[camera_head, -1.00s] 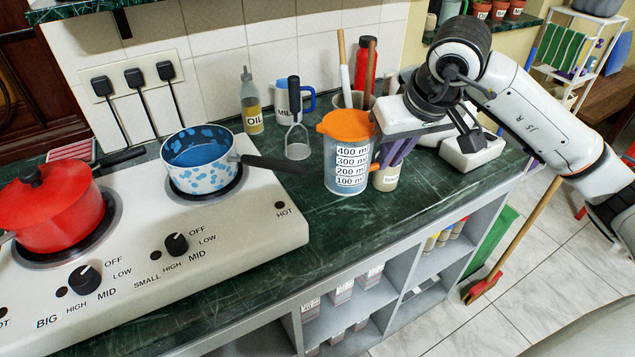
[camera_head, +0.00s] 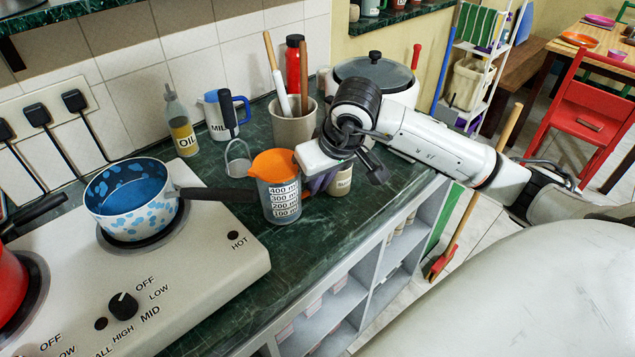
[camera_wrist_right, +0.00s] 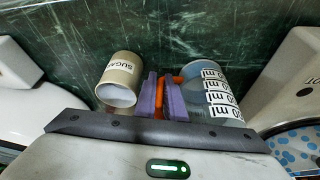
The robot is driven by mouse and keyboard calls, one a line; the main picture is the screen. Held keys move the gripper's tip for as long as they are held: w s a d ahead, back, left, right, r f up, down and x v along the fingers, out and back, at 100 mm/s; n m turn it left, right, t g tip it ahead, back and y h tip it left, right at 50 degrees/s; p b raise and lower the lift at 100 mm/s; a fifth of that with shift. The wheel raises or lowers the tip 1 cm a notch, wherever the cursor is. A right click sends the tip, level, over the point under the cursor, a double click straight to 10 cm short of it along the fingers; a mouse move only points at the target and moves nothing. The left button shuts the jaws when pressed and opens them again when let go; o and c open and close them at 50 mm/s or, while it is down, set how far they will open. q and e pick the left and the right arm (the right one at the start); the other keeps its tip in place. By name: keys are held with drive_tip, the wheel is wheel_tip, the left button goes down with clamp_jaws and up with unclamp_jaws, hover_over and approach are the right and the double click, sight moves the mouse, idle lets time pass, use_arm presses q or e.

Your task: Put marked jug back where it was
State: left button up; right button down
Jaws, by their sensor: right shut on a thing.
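The marked jug (camera_head: 283,200) is clear with an orange top and printed millilitre marks. It is at the counter's front side, right of the stove; I cannot tell whether its base touches the counter. My right gripper (camera_head: 318,182) is at its right side. In the right wrist view, the purple fingers (camera_wrist_right: 163,97) are shut on the orange handle of the jug (camera_wrist_right: 208,90). My own wrist hides part of the handle in the head view. My left gripper is not in view.
A sugar jar (camera_wrist_right: 121,78) stands close beside the fingers. A large lidded pot (camera_head: 385,75) is at the back right. The blue-spotted saucepan's handle (camera_head: 218,195) points toward the jug.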

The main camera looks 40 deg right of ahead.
drive_tip(key=shift+w+f+b, duration=0.1)
drive_tip(key=shift+f+b, duration=0.2)
drive_tip(key=shift+f, duration=0.05)
drive_tip(key=c, duration=2.1)
unclamp_jaws()
drive_tip(key=shift+r, duration=0.1)
drive_tip(key=shift+r+p, duration=0.35)
drive_tip(key=shift+r, duration=0.15)
drive_tip(key=v, duration=1.1)
drive_tip(key=shift+s+r, duration=0.1)
drive_tip(key=shift+s, duration=0.15)
